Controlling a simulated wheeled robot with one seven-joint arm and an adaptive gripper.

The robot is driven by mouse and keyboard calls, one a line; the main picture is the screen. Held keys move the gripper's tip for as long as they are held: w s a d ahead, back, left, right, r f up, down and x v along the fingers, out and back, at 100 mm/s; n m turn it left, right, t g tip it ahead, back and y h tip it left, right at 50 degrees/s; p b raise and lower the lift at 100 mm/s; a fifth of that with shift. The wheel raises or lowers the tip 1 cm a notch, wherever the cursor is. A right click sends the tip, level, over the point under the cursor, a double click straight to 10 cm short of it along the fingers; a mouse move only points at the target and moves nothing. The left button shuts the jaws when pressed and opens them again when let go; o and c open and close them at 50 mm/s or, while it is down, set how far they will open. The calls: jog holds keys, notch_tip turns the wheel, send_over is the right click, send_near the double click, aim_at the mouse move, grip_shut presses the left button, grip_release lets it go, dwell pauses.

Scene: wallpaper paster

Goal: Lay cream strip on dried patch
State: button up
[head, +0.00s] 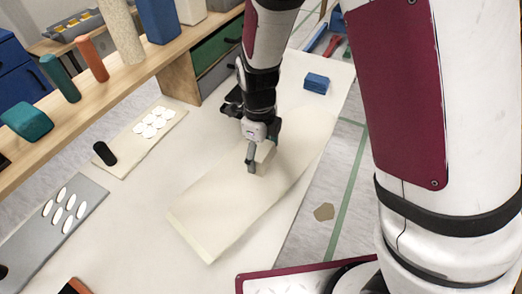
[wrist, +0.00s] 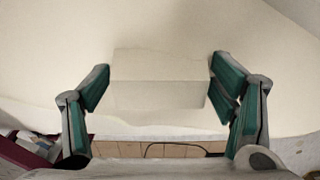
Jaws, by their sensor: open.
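A long cream strip (head: 215,215) lies slantwise on the pale table, its near end toward the front. A small cream block (head: 266,156) stands on or just above its far part. My gripper (head: 257,158) is around this block from above.
A blue block (head: 316,83) lies at the table's back right. A board with white discs (head: 155,122), a black cylinder (head: 104,153) and a grey board with white ovals (head: 65,212) are at left. A wooden shelf (head: 100,92) with upright rolls stands behind them. The front middle of the table is clear.

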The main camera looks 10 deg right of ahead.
aim_at(260, 149)
jog(key=shift+r, duration=0.1)
notch_tip(260, 149, up, 12)
jog(key=p, duration=0.3)
jog(key=s+d+r+n+y, duration=0.1)
jog(key=s+d+r+n, duration=0.4)
jog(key=r+n, duration=0.25)
jog(key=s+d+r+n+t, duration=0.1)
jog(key=s+d+r+n, duration=0.2)
jog(key=s+n, duration=0.5)
jog(key=s+d+r+n+t, duration=0.1)
jog(key=s+d+r+n, duration=0.2)
jog(key=s+d+n, duration=0.3)
jog(key=s+n, duration=0.3)
jog(key=s, duration=0.1)
jog(key=shift+r+t+h, duration=0.3)
jog(key=shift+r+t, duration=0.05)
jog(key=shift+t, duration=0.05)
notch_tip(260, 149, up, 7)
jog(key=t+p, duration=0.1)
jog(key=p, duration=0.4)
jog(key=shift+r+t+p, duration=0.2)
jog(key=shift+t+p, duration=0.1)
jog(key=shift+p, duration=0.1)
